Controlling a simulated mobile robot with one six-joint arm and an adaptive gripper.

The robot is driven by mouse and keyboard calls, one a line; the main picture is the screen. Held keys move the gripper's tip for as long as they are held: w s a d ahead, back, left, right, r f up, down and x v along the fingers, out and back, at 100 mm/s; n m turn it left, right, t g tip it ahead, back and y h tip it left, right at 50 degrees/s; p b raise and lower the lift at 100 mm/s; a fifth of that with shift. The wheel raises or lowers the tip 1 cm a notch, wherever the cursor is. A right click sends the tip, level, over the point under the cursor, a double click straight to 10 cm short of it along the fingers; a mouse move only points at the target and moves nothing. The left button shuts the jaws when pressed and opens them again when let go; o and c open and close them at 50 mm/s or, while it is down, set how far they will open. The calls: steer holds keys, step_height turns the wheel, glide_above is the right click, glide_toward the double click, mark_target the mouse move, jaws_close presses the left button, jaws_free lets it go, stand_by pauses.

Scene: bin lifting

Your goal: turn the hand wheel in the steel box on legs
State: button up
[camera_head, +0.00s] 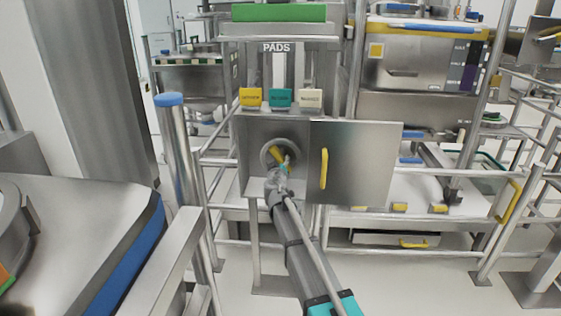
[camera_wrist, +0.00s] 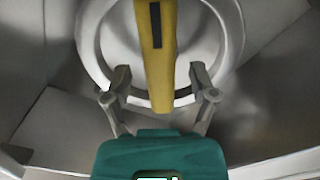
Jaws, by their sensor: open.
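The steel box on legs (camera_head: 255,180) stands ahead in the head view, its door (camera_head: 365,160) with a yellow handle (camera_head: 324,169) swung open to the right. The grey hand wheel (camera_head: 266,160) is inside the box. In the wrist view the wheel's pale rim (camera_wrist: 91,50) fills the upper middle, with a yellow bar (camera_wrist: 155,60) bearing a black mark crossing in front of it. My gripper (camera_head: 280,178) reaches into the box opening. In the wrist view my gripper (camera_wrist: 160,78) is open, one finger either side of the yellow bar, near the rim's lower part. I cannot tell whether they touch.
Yellow, teal and white labelled blocks (camera_head: 280,97) sit above the box. A steel post with a blue cap (camera_head: 170,110) and rails stand at left. A blue-edged steel unit (camera_head: 80,240) is at near left. Floor (camera_head: 420,285) shows free at lower right.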

steer(key=shift+w, duration=1)
jaws_close()
